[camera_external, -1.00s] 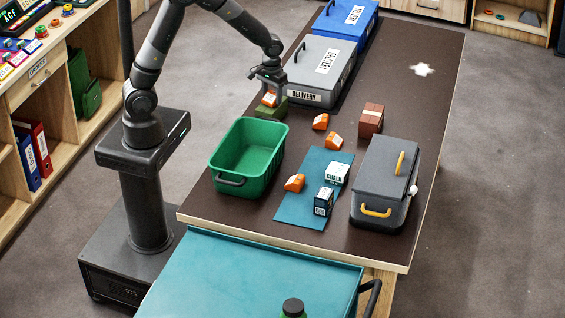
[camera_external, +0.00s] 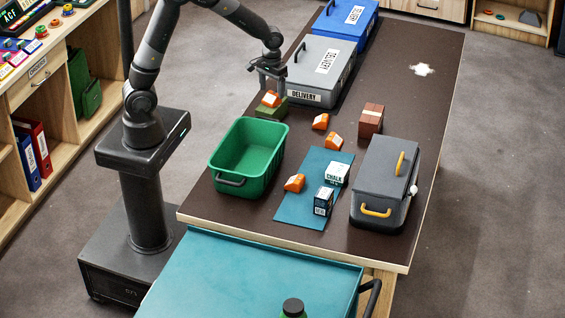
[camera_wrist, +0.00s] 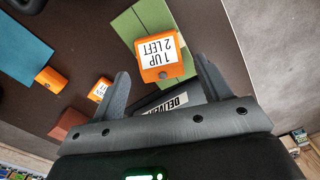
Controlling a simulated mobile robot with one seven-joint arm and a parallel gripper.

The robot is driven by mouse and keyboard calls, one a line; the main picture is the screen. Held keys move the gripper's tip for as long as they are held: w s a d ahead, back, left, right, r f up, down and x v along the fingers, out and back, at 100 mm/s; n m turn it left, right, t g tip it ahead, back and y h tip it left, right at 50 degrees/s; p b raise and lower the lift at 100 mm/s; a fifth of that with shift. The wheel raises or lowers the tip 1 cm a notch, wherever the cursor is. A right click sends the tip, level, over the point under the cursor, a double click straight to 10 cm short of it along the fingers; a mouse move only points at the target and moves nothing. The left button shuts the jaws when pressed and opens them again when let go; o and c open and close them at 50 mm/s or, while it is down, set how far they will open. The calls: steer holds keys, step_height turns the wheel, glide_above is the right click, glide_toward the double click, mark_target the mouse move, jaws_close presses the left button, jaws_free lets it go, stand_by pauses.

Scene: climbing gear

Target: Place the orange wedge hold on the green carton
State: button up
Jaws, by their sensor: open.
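An orange wedge hold (camera_external: 271,99) rests on top of the green carton (camera_external: 273,112) on the dark table, beside the grey case. In the wrist view the wedge (camera_wrist: 160,73) has a white label reading "1 UP 2 LEFT", and the green carton (camera_wrist: 126,27) shows under it. My gripper (camera_external: 269,87) is above the wedge. In the wrist view my gripper (camera_wrist: 160,72) is open, its fingers spread apart with the wedge between and beyond them, and clear gaps on both sides.
Other orange wedges lie on the table (camera_external: 320,121) (camera_external: 334,142) and on the teal mat (camera_external: 310,165). A green bin (camera_external: 232,182), grey delivery case (camera_external: 322,68), brown block (camera_external: 370,122) and dark toolbox (camera_external: 380,180) stand around.

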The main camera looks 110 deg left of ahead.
mark_target(272, 98)
step_height(272, 98, up, 9)
stand_by(0.3)
steer(key=s+d+r+m+t, duration=0.1)
steer(key=s+d+r+m, duration=0.2)
steer(key=d, duration=0.6)
steer(key=s+d+r+m+t, duration=0.2)
steer(key=d+r+m, duration=0.25)
steer(key=d, duration=0.35)
steer(key=s+d+r+m+t, duration=0.1)
steer(key=s+d+m+t, duration=0.1)
steer(key=s+d+m, duration=0.4)
steer(key=s+d, duration=0.3)
steer(key=d, duration=0.2)
steer(key=shift+s+d+r+t, duration=0.15)
steer(key=shift+s+r+t, duration=0.15)
steer(key=shift+s+r, duration=0.05)
